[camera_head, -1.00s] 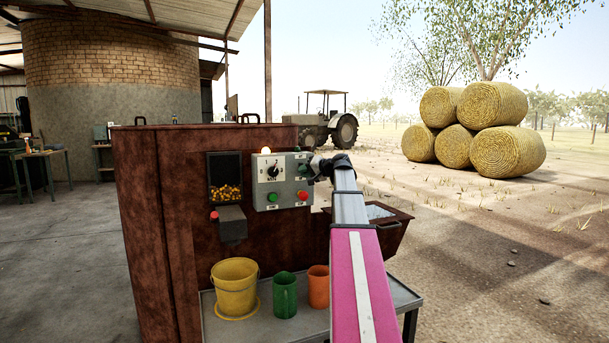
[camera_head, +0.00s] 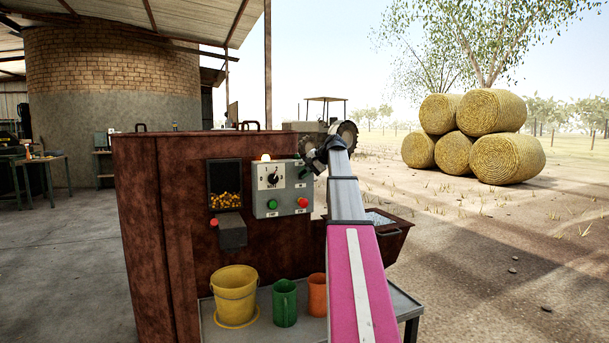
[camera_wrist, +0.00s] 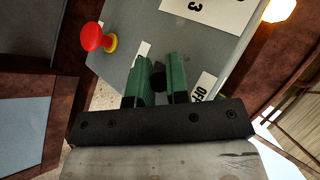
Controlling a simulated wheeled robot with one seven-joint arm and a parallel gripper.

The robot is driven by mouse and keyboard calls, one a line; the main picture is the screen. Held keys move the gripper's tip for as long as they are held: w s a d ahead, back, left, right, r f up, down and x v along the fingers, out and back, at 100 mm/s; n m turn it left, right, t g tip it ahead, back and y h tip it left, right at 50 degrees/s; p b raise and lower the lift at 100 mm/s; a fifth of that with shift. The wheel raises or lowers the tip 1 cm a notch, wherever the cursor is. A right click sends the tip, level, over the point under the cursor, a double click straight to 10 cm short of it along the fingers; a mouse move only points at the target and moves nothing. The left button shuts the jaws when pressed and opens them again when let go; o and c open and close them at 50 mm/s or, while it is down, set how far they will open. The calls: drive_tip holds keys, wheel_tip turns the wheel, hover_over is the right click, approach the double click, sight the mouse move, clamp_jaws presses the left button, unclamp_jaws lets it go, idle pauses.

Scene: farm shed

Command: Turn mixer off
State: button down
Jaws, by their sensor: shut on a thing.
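The mixer (camera_head: 150,220) is a rusty brown cabinet with a grey control box (camera_head: 261,195) on its front. The box has a rotary dial (camera_head: 273,176), a green button (camera_head: 272,204) and a red button (camera_head: 303,202). A lamp (camera_head: 265,157) on top glows. My gripper (camera_head: 309,160) is at the box's upper right. In the wrist view, its green fingers (camera_wrist: 158,68) are shut on a small black switch (camera_wrist: 158,82).
A red button with a yellow base (camera_wrist: 95,38) is close to the fingers. A yellow bucket (camera_head: 235,295), a green mug (camera_head: 284,302) and an orange cup (camera_head: 317,294) stand below on a metal shelf (camera_head: 262,328). A trough (camera_head: 392,232) juts out at right.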

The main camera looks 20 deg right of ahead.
idle(0.4)
drive_tip(key=c, duration=1.1)
unclamp_jaws()
drive_tip(key=shift+d, duration=0.1)
drive_tip(key=v, duration=1)
drive_tip(key=shift+s+r, duration=0.25)
drive_tip(key=shift+d, duration=0.15)
